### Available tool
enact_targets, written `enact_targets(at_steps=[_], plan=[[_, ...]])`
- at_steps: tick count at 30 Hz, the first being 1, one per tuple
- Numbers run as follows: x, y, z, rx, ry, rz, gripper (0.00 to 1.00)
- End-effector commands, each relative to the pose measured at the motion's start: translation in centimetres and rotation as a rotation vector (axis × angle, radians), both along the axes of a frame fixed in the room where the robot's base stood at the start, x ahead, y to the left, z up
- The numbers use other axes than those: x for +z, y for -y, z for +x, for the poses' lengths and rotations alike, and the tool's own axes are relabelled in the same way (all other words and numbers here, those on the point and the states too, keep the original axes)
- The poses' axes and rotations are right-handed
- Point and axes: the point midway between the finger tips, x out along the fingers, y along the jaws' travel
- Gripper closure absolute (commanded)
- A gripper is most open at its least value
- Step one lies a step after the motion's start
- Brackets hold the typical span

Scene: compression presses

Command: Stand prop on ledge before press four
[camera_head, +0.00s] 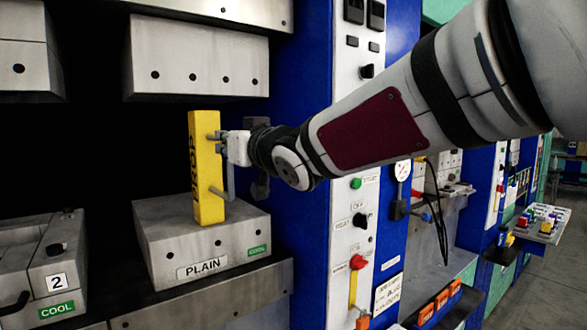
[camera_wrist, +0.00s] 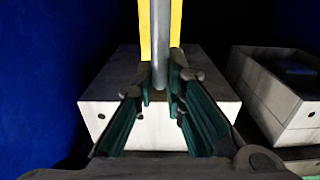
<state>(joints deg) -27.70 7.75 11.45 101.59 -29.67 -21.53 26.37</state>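The prop (camera_head: 207,170) is a yellow upright bar lettered PROP with a grey handle on its side. It stands upright over the top of the grey block marked PLAIN and COOL (camera_head: 190,245), between it and the upper block. Whether its foot touches the top is hard to tell. My gripper (camera_head: 225,150) is at the handle, right of the prop. In the wrist view my green-padded fingers (camera_wrist: 160,88) close on the grey handle, with the yellow prop (camera_wrist: 176,22) behind it. The metal ledge (camera_head: 225,303) runs in front of the block. No press number four is readable.
An upper grey block (camera_head: 195,58) hangs above. A block marked 2 and COOL (camera_head: 55,262) sits at the left. A blue post with a control panel (camera_head: 352,235) stands close to the right, under my arm. A tray of coloured parts (camera_head: 540,222) is far right.

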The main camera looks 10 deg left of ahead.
Motion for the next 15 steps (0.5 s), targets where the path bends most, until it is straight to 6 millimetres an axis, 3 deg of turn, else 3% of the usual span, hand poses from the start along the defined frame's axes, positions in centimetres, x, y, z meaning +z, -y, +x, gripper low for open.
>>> enact_targets(at_steps=[15], plan=[[1.2,0.0,-0.1,0.001,0.005,0.004,1.00]])
